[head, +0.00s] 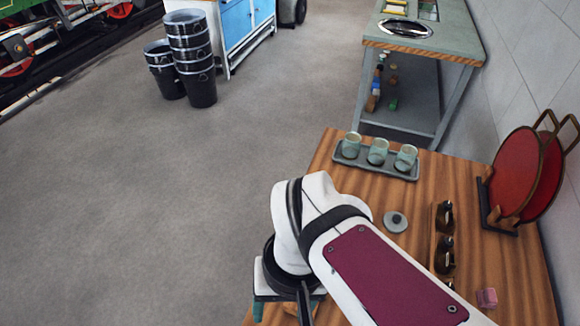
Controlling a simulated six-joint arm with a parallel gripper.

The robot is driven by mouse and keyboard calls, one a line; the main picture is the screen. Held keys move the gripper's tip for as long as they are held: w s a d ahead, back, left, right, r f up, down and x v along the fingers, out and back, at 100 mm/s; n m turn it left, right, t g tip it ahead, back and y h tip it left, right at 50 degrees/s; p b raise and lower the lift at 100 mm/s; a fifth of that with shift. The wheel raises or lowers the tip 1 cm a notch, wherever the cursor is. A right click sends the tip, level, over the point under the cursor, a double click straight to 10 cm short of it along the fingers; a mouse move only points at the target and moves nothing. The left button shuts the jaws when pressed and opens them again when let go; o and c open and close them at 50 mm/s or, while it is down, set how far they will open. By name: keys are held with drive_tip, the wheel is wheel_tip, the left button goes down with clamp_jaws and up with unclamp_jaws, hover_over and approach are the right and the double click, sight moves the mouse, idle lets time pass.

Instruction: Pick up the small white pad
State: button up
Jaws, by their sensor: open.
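I cannot make out a small white pad in the head view. My arm covers much of the wooden table (327,158), and the picture's lower edge cuts off its near part, so the pad may be hidden there. My gripper (286,308) is at the bottom of the view, over the table's left edge area. It points down and is open. Its fingertips are partly cut off by the picture edge, and I cannot see anything between them.
A grey tray (376,167) with three pale green cups stands at the table's back. A grey round lid (396,222), a wooden rack with dark bottles (445,253), a pink block (487,298) and red round plates (523,172) in a stand are to the right.

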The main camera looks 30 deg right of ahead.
drive_tip(key=w+d+f+n+h, duration=0.1)
drive_tip(key=w+d+f+n, duration=0.2)
drive_tip(key=w+d+n, duration=0.5)
drive_tip(key=w+d+f+n+h, duration=0.1)
drive_tip(key=w+d+f+n, duration=0.2)
drive_tip(key=w+d+n, duration=0.5)
drive_tip(key=s+f, duration=0.1)
drive_tip(key=f, duration=0.4)
drive_tip(key=s+d+f+m, duration=0.1)
drive_tip(key=f, duration=0.4)
drive_tip(key=s+d+f+m, duration=0.1)
drive_tip(key=f, duration=0.4)
drive_tip(key=shift+s+f, duration=0.2)
drive_tip(key=shift+f, duration=0.05)
clamp_jaws()
drive_tip(key=shift+r, duration=0.15)
